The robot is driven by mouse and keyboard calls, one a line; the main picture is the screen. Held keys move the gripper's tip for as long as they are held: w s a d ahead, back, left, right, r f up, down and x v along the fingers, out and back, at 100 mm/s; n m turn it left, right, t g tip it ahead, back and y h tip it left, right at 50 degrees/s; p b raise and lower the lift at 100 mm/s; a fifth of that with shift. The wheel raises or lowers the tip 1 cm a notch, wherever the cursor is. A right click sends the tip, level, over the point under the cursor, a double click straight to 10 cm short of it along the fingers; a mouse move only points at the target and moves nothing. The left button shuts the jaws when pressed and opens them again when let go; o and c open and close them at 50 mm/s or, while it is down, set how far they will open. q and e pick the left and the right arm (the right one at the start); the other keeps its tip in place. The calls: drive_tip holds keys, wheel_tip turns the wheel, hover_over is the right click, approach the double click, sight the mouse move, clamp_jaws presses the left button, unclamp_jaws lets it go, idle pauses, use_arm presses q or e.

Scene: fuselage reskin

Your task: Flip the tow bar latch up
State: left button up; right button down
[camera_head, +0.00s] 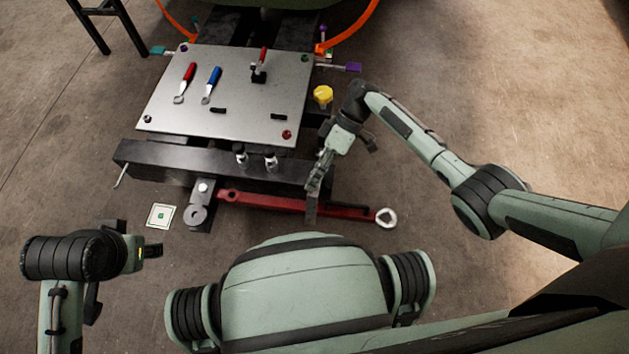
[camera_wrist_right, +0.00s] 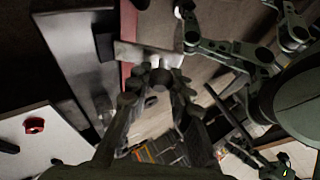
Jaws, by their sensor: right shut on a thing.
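The red tow bar (camera_head: 260,201) lies along the front of the black cart, with a metal ring at its right end. A dark grey latch piece (camera_head: 311,210) crosses the bar near its right part. My right gripper (camera_head: 317,184) is at the latch, reaching down from the right, and is shut on it. In the right wrist view the fingers (camera_wrist_right: 158,88) close around a dark rounded part beside a light grey plate; the red bar (camera_wrist_right: 128,45) runs just behind. The latch's exact angle is hard to tell. My left gripper (camera_head: 150,250) hangs apart at lower left; its jaws are unclear.
A grey tray (camera_head: 225,110) on the cart holds red and blue tools and small black parts. A yellow knob (camera_head: 323,95) stands at its right, close to my right wrist. A white marker card (camera_head: 161,215) lies on the floor. Floor at right is clear.

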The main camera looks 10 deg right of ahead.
idle(0.3)
drive_tip(key=c, duration=1.3)
unclamp_jaws()
drive_tip(key=shift+c, duration=0.2)
drive_tip(key=shift+w, duration=0.1)
drive_tip(key=v, duration=1.2)
drive_tip(key=shift+f, duration=0.1)
